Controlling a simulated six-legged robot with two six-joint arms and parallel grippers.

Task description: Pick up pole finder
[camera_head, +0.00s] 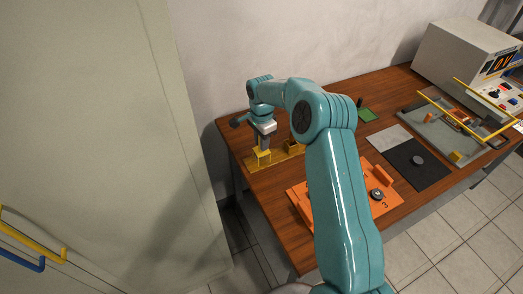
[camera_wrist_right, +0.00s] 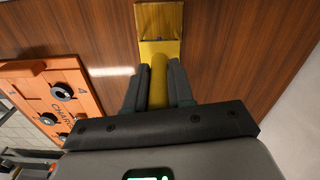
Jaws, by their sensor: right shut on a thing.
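My right gripper (camera_head: 264,143) is at the far left end of the wooden table, pointing down over a yellow piece. In the right wrist view its two dark fingers (camera_wrist_right: 159,88) are shut on a yellow rounded handle (camera_wrist_right: 158,80), which looks like the pole finder. In the head view yellow parts (camera_head: 262,157) show just under the fingers. I cannot tell whether the handle is clear of the yellow holder (camera_wrist_right: 160,22) beyond it. My left gripper is not in view.
An orange board (camera_head: 300,197) with round dark pieces lies near the front edge, partly behind my right arm. A black mat (camera_head: 430,172) with a puck, a grey tray (camera_head: 440,125) and an instrument box (camera_head: 460,55) stand to the right. A cabinet (camera_head: 90,130) fills the left.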

